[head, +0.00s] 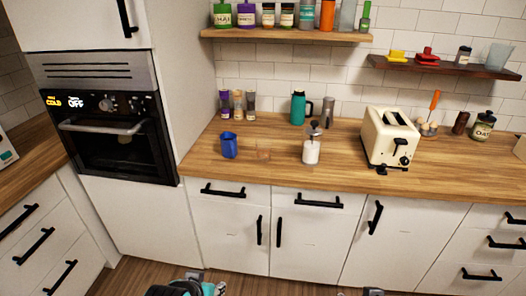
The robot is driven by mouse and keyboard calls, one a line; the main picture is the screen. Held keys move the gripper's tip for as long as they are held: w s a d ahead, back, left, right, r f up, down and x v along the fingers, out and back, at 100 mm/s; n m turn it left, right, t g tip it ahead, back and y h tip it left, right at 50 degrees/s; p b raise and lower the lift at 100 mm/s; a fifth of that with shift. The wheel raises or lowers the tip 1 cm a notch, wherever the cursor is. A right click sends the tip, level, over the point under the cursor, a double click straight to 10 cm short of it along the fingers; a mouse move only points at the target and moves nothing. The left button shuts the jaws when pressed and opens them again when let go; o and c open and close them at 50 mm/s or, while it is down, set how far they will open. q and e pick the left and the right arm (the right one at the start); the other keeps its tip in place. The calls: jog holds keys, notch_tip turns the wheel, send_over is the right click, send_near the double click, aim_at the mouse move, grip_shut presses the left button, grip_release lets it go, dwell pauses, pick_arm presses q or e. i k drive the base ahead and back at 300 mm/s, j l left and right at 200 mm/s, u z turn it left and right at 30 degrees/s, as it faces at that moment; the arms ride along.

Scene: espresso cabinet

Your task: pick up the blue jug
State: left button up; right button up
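The blue jug (229,146) stands upright on the wooden counter, near its front edge and towards the left end, close to the tall oven cabinet. Nothing touches it. Part of my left gripper (190,288) shows at the bottom edge, low in front of the cabinets and well away from the jug; its fingers cannot be made out. Only small dark tips of my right gripper (372,292) show at the bottom edge, further right, also far from the jug.
A white-filled dispenser (311,146), a teal flask (298,108) and a cream toaster (389,138) are further right. The oven cabinet (180,80) rises at left.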

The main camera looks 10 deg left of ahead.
aim_at(230, 148)
jog(key=i+j, duration=0.25)
jog(key=i, duration=0.25)
jog(key=i+j, duration=0.25)
jog(key=i, duration=0.25)
